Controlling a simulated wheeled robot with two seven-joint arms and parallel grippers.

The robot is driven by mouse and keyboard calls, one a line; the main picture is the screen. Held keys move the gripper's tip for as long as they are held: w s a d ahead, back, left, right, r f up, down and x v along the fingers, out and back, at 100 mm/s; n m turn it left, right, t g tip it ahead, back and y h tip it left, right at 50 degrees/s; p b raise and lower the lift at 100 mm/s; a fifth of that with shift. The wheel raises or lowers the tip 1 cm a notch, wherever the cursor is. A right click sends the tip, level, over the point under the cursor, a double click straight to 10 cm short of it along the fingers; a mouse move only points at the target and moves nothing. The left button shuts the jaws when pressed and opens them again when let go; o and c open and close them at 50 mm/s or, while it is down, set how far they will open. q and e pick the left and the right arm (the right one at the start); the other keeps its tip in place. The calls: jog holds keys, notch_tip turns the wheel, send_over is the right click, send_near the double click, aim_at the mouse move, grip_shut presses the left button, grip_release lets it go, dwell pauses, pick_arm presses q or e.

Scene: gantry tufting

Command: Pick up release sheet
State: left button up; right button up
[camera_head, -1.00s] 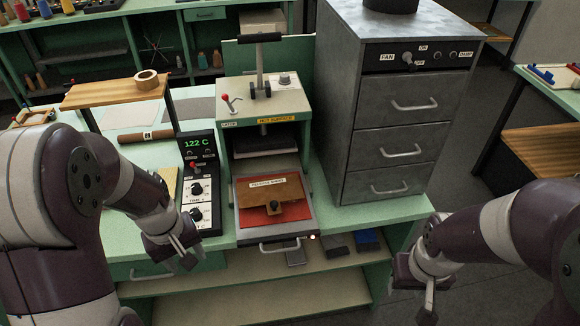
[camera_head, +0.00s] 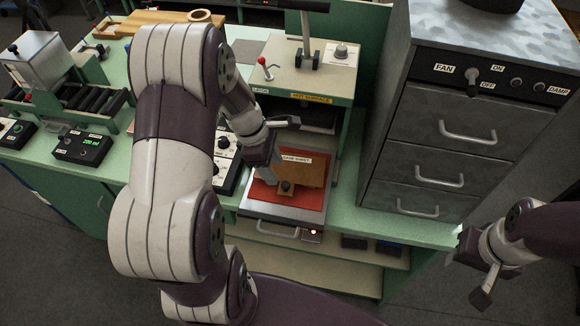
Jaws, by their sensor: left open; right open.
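The release sheet (camera_head: 308,175) is a brown sheet with a white label along its back edge. It lies on a red-orange pad (camera_head: 265,190) on the pulled-out tray (camera_head: 252,208) of the heat press. A small dark knob or tab (camera_head: 286,187) shows at its front. My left gripper (camera_head: 274,168) is open just over the sheet's left part and hides its back left corner and some of the label. I cannot tell whether the fingers touch the sheet. My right gripper (camera_head: 481,290) is open and empty, right of the bench and far from the sheet.
The heat press (camera_head: 305,85), marked hot surface, stands behind the tray. A control box (camera_head: 226,165) is close on the left, partly behind my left arm. A grey drawer cabinet (camera_head: 430,130) stands right of the press. A shelf (camera_head: 330,265) lies below the tray.

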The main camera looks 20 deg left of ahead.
aim_at(285, 184)
pick_arm(q)
jog(key=shift+w+d+f, duration=0.35)
jog(key=shift+f, duration=0.25)
jog(key=shift+w+d+f, duration=0.3)
jog(key=shift+d+f, duration=0.05)
jog(key=shift+f, duration=0.25)
jog(key=x, duration=0.3)
jog(key=p+x, duration=0.1)
jog(key=shift+s+a+f, duration=0.15)
jog(key=shift+a+f, duration=0.1)
jog(key=shift+f, duration=0.2)
jog(key=shift+d+f, duration=0.1)
jog(key=shift+d, duration=0.05)
grip_shut()
